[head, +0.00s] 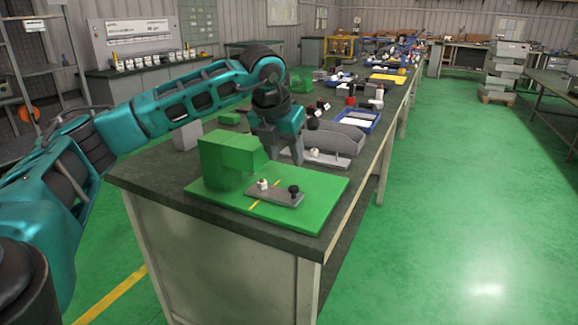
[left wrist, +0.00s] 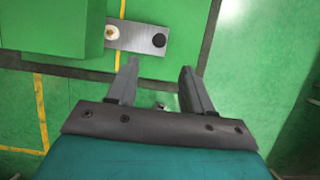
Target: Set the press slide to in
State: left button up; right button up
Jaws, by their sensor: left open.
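The press is a green block (head: 228,158) on a flat green base plate (head: 315,197) at the near end of the bench. A grey slide plate (head: 262,196) lies on the base in front of the block, with a black knob (head: 294,190) at its right end and a small white and brown piece (head: 263,184) near the block. In the left wrist view the slide plate (left wrist: 137,38) sticks out from the block, the black knob (left wrist: 159,40) at its outer end. My left gripper (head: 285,160) is open and empty, behind the knob and apart from it. My right gripper is not in view.
The dark bench top (head: 140,173) runs away to the back with another grey slide fixture (head: 318,158), a grey bin (head: 335,137) and a blue tray (head: 362,119) behind the press. The green floor (head: 450,220) at the right is clear.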

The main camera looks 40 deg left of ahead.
aim_at(294, 187)
pick_arm(q)
jog(key=shift+v, duration=1.05)
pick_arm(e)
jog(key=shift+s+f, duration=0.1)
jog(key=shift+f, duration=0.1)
pick_arm(q)
jog(key=shift+f, duration=0.1)
jog(key=w+f+m+y+b, duration=0.1)
jog(key=f+m, duration=0.2)
jog(key=m, duration=0.6)
jog(key=w+f+m+g+y+b, duration=0.1)
jog(key=f+m, duration=0.3)
jog(key=m, duration=0.5)
jog(key=w+f+m+g+b, duration=0.1)
jog(key=f+m, duration=0.3)
jog(key=m, duration=0.5)
jog(key=shift+w+a+y, duration=0.25)
jog(key=shift+w+y, duration=0.15)
jog(key=shift+w, duration=0.5)
jog(key=shift+w+a+f, duration=0.15)
jog(key=shift+a+f, duration=0.05)
jog(key=shift+f, duration=0.35)
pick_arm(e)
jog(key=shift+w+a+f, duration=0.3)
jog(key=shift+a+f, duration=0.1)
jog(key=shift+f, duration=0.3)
